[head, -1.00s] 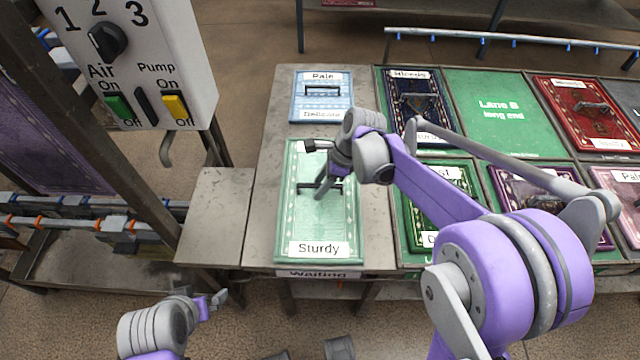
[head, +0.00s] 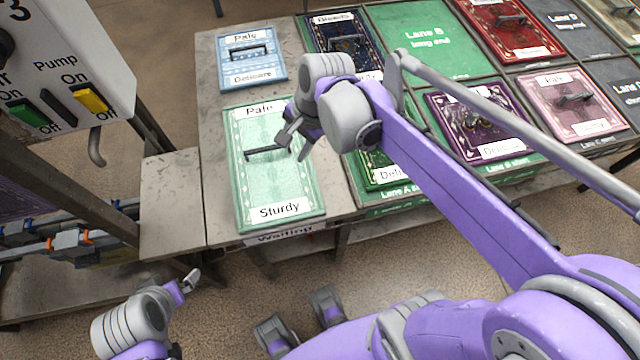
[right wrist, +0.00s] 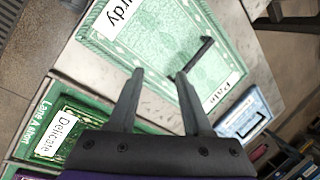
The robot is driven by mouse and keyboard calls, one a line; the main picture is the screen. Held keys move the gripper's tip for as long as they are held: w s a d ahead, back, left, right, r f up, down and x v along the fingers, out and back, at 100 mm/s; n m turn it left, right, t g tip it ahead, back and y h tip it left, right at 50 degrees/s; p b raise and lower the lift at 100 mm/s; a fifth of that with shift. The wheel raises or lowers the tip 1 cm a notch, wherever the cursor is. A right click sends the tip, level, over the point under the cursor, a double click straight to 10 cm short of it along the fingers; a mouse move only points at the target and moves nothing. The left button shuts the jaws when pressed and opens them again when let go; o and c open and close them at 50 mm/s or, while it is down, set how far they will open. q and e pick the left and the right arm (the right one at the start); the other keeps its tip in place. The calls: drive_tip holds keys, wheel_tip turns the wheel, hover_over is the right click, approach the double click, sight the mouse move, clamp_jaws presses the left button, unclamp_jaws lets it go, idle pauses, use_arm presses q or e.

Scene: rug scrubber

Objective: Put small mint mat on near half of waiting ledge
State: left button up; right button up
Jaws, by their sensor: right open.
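The small mint mat (head: 265,185) lies flat on the near part of the waiting ledge (head: 212,160), with a "Pale" label at its far end, a "Sturdy" label at its near end and a dark bar handle in its middle. It also shows in the right wrist view (right wrist: 155,45). My right gripper (head: 293,145) is open and empty, just right of the handle and apart from it; the right wrist view shows its two fingers spread (right wrist: 160,85). My left gripper (head: 190,280) is low at the front left, away from the ledge; its jaw state is unclear.
A small blue mat (head: 252,70) labelled "Delicate" lies on the far half of the ledge. Lanes with several mats, including a dark blue one (head: 335,35) and a purple one (head: 475,135), are to the right. A control box (head: 75,70) stands at the left.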

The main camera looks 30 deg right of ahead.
drive_tip(key=s+f+n+t, duration=0.1)
drive_tip(key=s+f+n, duration=0.1)
drive_tip(key=s+n, duration=0.2)
drive_tip(key=s+f+n+h, duration=0.1)
drive_tip(key=s+f+n, duration=0.1)
drive_tip(key=s+n, duration=0.2)
drive_tip(key=s+f+n+t+h, duration=0.1)
drive_tip(key=s+f+n, duration=0.1)
drive_tip(key=s+n, duration=0.2)
drive_tip(key=shift+s+d+f+n+t, duration=0.15)
drive_tip(key=shift+d+n+t, duration=0.15)
drive_tip(key=shift+d, duration=0.1)
drive_tip(key=shift+s+f+n, duration=0.25)
drive_tip(key=shift+n, duration=0.25)
drive_tip(key=shift+r, duration=0.1)
drive_tip(key=r+p, duration=0.3)
drive_tip(key=shift+w+r, duration=0.15)
drive_tip(key=shift+w, duration=0.4)
drive_tip(key=shift+s, duration=0.1)
